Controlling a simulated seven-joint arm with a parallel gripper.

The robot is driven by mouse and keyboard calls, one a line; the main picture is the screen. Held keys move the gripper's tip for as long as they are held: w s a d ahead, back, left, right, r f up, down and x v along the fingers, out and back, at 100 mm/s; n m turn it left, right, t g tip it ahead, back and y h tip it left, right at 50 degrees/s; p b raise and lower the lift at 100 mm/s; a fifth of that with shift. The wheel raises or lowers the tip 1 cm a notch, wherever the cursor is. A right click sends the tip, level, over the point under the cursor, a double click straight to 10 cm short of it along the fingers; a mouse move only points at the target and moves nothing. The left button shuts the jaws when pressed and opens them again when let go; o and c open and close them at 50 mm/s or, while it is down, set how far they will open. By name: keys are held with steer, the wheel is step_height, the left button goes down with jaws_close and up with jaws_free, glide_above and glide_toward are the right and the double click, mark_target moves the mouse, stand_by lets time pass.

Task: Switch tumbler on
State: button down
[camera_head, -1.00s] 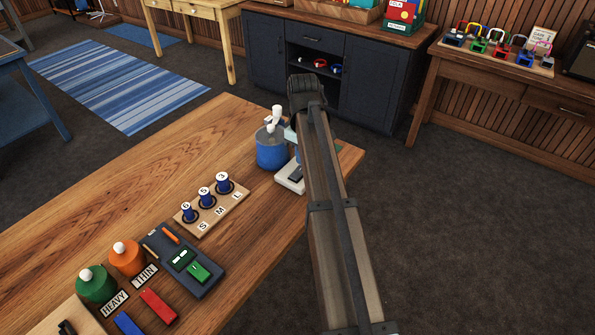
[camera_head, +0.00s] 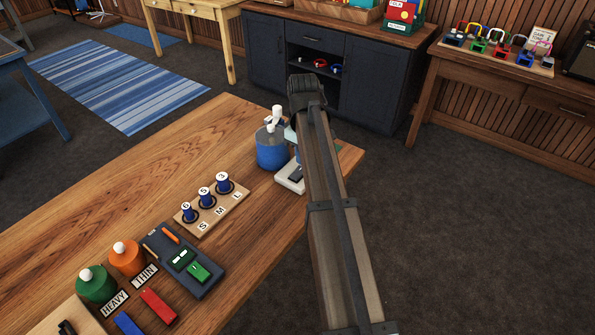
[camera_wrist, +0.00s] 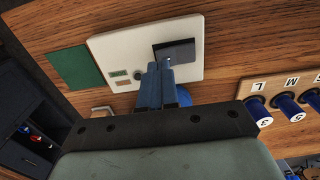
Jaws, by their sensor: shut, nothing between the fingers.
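The tumbler shows in the head view as a blue drum (camera_head: 271,150) beside a white base (camera_head: 286,184), near the far right end of the wooden bench. A dark rocker switch (camera_wrist: 178,50) is set in the white base plate (camera_wrist: 120,47) in the wrist view. My gripper (camera_wrist: 160,68) is shut and empty, with its blue-grey fingertips over the plate at the near left edge of the switch. I cannot tell whether they touch it. In the head view my arm covers part of the base and hides the gripper.
A spool board (camera_head: 211,209) with blue numbered spools stands near the tumbler. A dark tray (camera_head: 184,260), green jar (camera_head: 96,284) and orange jar (camera_head: 127,258) are nearer on the bench. A green patch (camera_wrist: 75,68) lies beside the plate. The bench between rug side and spools is clear.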

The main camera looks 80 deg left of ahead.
steer(key=shift+f, duration=1.05)
stand_by(1.2)
steer(key=shift+r, duration=3.55)
steer(key=shift+w, duration=0.1)
